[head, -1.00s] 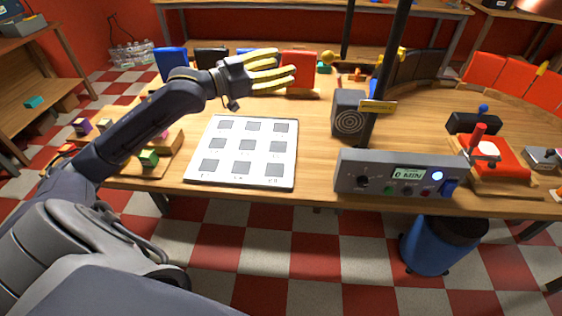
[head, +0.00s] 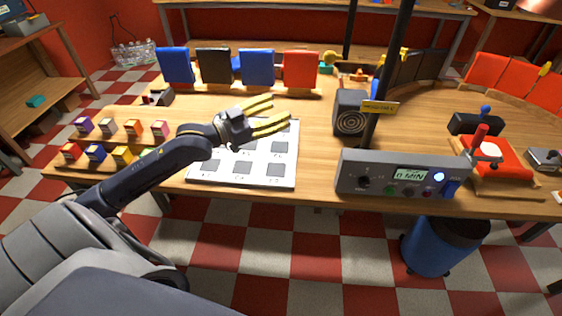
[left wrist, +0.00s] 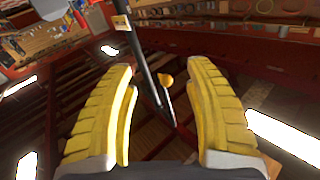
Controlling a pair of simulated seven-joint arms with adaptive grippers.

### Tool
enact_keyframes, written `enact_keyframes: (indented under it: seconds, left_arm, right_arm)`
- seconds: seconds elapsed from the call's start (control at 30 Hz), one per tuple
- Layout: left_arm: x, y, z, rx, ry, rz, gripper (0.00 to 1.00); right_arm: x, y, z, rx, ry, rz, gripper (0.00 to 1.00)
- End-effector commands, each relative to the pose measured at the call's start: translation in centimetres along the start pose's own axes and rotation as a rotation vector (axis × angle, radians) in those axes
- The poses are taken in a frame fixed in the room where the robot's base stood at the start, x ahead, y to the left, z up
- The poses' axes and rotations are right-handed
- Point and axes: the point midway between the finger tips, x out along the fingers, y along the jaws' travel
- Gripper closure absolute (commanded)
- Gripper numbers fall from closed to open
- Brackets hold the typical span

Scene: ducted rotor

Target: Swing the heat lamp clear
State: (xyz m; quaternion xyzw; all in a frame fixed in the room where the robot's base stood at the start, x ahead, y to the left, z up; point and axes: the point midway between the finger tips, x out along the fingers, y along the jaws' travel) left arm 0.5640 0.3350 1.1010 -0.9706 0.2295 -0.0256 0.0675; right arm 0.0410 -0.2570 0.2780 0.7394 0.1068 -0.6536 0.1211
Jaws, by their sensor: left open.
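A copper-coloured rounded shape (head: 543,7), possibly the heat lamp's shade, is cut off at the top right corner of the head view. My left gripper (head: 281,113) is open and empty, over the white pad and left of the post, not touching it. My right gripper is in neither view.
The white pad (head: 284,183) with grey squares lies under my left gripper. A black speaker-like box (head: 350,112) stands beside the post, behind a grey control box (head: 400,172). Several coloured panels (head: 257,68) stand behind; small coloured blocks (head: 122,154) line the left.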

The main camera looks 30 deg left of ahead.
Motion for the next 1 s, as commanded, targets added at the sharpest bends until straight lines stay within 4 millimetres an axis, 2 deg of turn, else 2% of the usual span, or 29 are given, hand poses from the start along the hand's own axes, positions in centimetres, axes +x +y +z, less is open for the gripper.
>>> enact_keyframes:
  seconds: [0.2, 0.6, 0.8, 1.0]
  left_arm:
    - [-0.1, 1.9, 3.5, -0.007, -0.001, -0.009, 0.47]
    - [-0.7, 5.8, 8.7, -0.005, -0.001, -0.019, 0.47]
    - [-1.0, 7.5, 10.5, -0.003, -0.002, -0.020, 0.47]
    - [-1.1, 8.6, 11.5, 0.000, -0.001, -0.021, 0.47]
  right_arm:
    - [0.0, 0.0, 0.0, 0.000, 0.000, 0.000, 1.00]
    - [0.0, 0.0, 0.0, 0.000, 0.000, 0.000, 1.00]
    - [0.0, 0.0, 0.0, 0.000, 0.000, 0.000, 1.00]
    - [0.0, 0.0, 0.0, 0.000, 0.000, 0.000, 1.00]
